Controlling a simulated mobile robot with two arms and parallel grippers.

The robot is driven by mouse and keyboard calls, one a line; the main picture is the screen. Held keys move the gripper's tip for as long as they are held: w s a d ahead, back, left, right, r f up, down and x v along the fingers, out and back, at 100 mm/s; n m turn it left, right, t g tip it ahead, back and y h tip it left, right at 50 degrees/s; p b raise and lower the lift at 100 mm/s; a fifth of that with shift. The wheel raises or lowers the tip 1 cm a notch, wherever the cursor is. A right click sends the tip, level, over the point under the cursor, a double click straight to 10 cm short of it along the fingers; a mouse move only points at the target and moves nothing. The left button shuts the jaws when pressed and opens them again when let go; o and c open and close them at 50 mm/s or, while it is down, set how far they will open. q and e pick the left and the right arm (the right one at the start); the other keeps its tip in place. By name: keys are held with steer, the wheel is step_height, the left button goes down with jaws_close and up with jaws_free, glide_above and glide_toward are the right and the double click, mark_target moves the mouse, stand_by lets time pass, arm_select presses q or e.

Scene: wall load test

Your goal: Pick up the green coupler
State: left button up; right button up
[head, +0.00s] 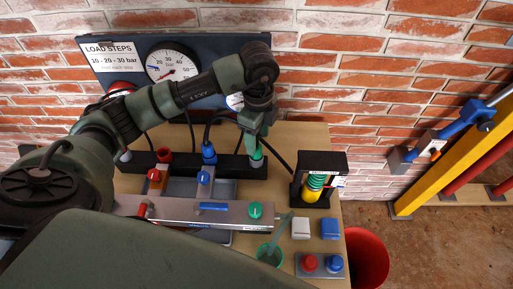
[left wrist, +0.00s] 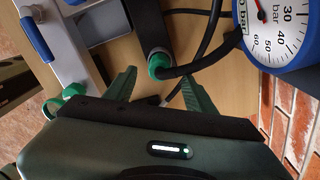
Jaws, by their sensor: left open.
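The green coupler (head: 257,161) sits at the right end of a black bar on the bench, below my left gripper (head: 259,139). In the left wrist view the coupler (left wrist: 159,66) has a black hose running from it. My left gripper (left wrist: 173,76) is open, with one green finger on each side of the coupler's position in that view. The fingers are not closed on it; I cannot tell how far above it they are. My right gripper is not in view.
Red (head: 164,156) and blue (head: 209,152) couplers stand on the same bar. A metal block with a green knob (head: 255,210) lies in front. A black stand (head: 321,164) is to the right. A gauge panel (head: 115,72) stands behind, and hoses run close to the gripper.

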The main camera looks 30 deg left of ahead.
arm_select(q)
steer(key=f, duration=0.1)
steer(key=f+p, duration=0.1)
steer(key=f, duration=0.2)
steer(key=shift+a+f, duration=0.3)
steer(key=shift+f, duration=0.3)
jaws_close()
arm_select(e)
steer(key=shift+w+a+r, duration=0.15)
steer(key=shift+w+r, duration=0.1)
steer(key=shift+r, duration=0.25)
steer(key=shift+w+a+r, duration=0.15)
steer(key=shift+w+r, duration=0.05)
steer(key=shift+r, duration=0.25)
arm_select(q)
steer(key=shift+r, duration=0.15)
steer(key=shift+r, duration=0.6)
step_height(320, 180, up, 19)
steer(key=b, duration=0.1)
steer(key=shift+f, duration=0.15)
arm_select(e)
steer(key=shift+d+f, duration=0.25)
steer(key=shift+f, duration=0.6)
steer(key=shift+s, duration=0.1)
